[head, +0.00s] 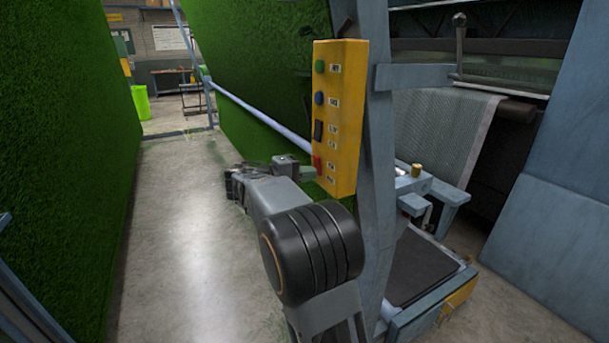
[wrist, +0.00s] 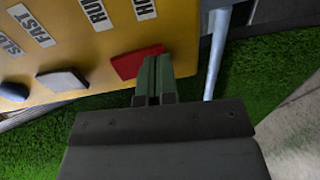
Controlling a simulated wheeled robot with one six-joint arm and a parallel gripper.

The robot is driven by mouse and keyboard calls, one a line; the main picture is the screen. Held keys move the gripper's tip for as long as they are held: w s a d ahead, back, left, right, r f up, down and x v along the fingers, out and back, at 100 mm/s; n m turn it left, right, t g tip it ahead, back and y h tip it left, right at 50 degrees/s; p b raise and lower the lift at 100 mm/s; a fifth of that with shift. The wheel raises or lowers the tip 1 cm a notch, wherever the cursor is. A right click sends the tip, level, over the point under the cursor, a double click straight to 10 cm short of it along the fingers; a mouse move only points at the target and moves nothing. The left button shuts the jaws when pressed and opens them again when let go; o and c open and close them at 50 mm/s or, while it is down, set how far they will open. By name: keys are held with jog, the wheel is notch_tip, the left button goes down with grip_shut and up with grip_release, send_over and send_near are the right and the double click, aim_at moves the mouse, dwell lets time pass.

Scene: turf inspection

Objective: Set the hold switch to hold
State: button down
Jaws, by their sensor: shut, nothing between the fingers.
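The hold switch is a red rocker (head: 317,162) low on the yellow control box (head: 347,115). In the wrist view the red rocker (wrist: 132,64) sits below the RUN label (wrist: 95,13) and the partly cut-off HOLD label (wrist: 145,8). My gripper (head: 311,172) is shut and empty, its green fingertips at the lower end of the box. In the wrist view my gripper (wrist: 158,64) overlaps the rocker's right end, on the HOLD side. I cannot tell whether the tips touch it, or which way it is tipped.
The same box carries a green button (head: 320,67), a blue button (head: 319,98) and a black rocker (head: 318,130). A blue-grey post (head: 378,150) stands right behind it. A pale rail (head: 262,118) runs past turf (head: 265,60). Clear concrete floor (head: 180,230) lies left.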

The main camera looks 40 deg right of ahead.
jog(key=w+a+f+b, duration=0.1)
jog(key=w+a, duration=0.1)
jog(key=a, duration=1.2)
jog(key=shift+w+f+b, duration=0.15)
jog(key=shift+f+b, duration=0.2)
jog(key=s+a+f+n+t+y+p, duration=0.1)
jog(key=s+a+f+n+y, duration=0.2)
jog(key=f, duration=0.4)
jog(key=s+a+f+n+t+y+p, duration=0.1)
jog(key=s+f+n+y, duration=0.1)
jog(key=f+y, duration=0.35)
jog(key=s+a+r+m+t+y+p, duration=0.1)
jog(key=s+a+t+y+p, duration=0.1)
jog(key=s, duration=0.5)
jog(key=s+a+r+m+t+y+p, duration=0.1)
jog(key=s+a+t+y+p, duration=0.1)
jog(key=s+a+y, duration=0.3)
jog(key=shift+s+a+m+y, duration=0.35)
jog(key=shift+s+y, duration=0.4)
jog(key=shift+s, duration=0.35)
